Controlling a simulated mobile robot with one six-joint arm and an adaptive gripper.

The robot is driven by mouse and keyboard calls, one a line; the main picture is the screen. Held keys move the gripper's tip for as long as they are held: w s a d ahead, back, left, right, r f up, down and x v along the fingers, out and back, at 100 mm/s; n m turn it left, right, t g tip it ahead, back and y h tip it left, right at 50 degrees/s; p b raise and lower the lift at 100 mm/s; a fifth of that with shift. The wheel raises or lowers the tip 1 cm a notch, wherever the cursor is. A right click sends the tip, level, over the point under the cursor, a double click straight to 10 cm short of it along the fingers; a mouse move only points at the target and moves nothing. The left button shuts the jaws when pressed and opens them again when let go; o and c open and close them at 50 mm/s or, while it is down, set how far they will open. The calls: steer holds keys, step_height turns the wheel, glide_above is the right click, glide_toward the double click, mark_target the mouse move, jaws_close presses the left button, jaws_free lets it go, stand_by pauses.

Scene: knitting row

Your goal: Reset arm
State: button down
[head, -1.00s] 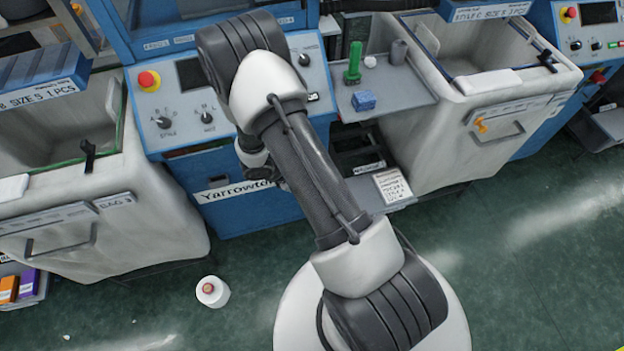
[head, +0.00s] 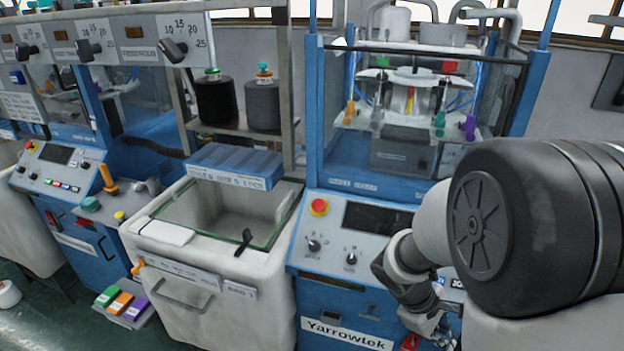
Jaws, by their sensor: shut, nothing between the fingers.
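My arm fills the right side of the head view, with a large dark joint close to the camera. Its wrist bends down in front of the Yarrowtek machine's control panel (head: 345,240). My gripper (head: 436,330) shows small at the lower end of the wrist, near the bottom edge of the picture. It is shut and holds nothing. Its fingertips are hard to make out against the blue machine front.
A pale bin (head: 215,280) with an open top stands left of the machine. Black yarn cones (head: 215,100) sit on a shelf behind it. Green, orange and purple boxes (head: 122,303) lie low at its left. Floor (head: 60,325) shows at lower left.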

steer(key=s+a+r+m+t+y, duration=0.2)
steer(key=s+a+r, duration=0.4)
steer(key=r, duration=0.3)
steer(key=s+a+r+m+t+y, duration=0.3)
steer(key=s+a+r+m, duration=0.3)
steer(key=s+r, duration=0.2)
steer(key=shift+s+a+r+m+y, duration=0.25)
steer(key=shift+s+r+m+y, duration=0.1)
steer(key=shift+y, duration=0.15)
steer(key=c, duration=2.4)
jaws_free()
